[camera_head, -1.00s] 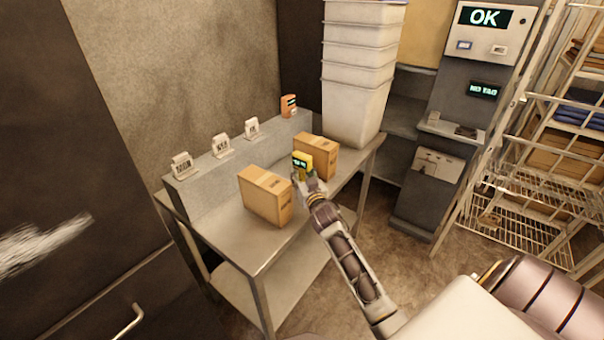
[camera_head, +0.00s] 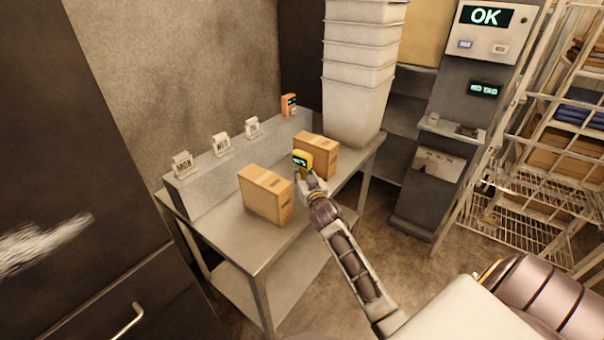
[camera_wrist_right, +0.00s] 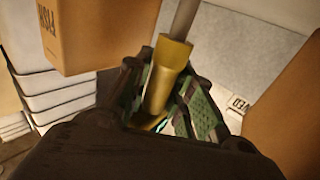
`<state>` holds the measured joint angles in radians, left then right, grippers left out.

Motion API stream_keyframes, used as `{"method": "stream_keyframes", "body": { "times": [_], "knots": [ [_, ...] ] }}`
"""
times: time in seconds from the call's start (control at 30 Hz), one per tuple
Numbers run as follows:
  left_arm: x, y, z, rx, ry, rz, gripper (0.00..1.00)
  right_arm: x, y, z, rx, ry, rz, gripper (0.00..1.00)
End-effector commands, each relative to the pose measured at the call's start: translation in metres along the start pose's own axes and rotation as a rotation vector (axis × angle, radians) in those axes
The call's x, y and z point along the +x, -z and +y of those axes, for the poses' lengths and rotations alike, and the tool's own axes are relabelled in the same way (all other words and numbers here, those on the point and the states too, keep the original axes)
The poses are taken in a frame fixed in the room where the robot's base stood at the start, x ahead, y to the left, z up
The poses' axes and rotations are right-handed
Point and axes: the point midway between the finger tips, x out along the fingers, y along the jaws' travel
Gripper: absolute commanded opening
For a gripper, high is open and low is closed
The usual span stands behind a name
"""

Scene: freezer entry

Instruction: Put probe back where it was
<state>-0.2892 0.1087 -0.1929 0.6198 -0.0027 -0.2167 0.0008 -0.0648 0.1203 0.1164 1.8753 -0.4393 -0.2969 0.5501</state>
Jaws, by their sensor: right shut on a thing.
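The yellow probe (camera_head: 304,160) with a small dark display is in my right gripper (camera_head: 307,178), above the steel table and between two cardboard boxes. In the right wrist view, the green-padded fingers of my right gripper (camera_wrist_right: 172,105) are shut around the probe's yellow body (camera_wrist_right: 163,78). Its grey rod runs out past the top edge of that view, so its tip is hidden. An orange device (camera_head: 289,105) with a dark display stands at the back end of the table's raised ledge. My left gripper is not in view.
One box (camera_head: 266,195) stands left of the probe and another (camera_head: 317,154) just behind it to the right. Day cards such as MON (camera_head: 182,166) stand on the ledge (camera_head: 215,172). Stacked white bins (camera_head: 355,105) fill the table's far end. Bare tabletop (camera_head: 250,243) shows at the front.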

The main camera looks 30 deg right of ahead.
Motion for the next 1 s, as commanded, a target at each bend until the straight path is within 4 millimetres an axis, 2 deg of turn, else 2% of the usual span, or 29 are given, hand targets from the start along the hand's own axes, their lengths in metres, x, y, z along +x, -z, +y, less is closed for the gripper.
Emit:
{"method": "stream_keyframes", "body": {
  "times": [0.27, 0.6, 0.8, 1.0],
  "knots": [
    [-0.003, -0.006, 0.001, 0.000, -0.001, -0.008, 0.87, 0.000, 0.030, 0.000, -0.001, 0.001, 0.004, 0.00],
    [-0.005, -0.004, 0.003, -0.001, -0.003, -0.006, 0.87, 0.000, 0.079, 0.000, 0.000, 0.000, 0.005, 0.00],
    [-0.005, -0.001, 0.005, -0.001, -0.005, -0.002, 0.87, 0.000, 0.095, 0.000, -0.001, 0.000, 0.003, 0.00],
    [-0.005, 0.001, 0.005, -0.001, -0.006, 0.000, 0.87, 0.000, 0.098, 0.000, 0.000, 0.000, 0.002, 0.00]
  ]
}}
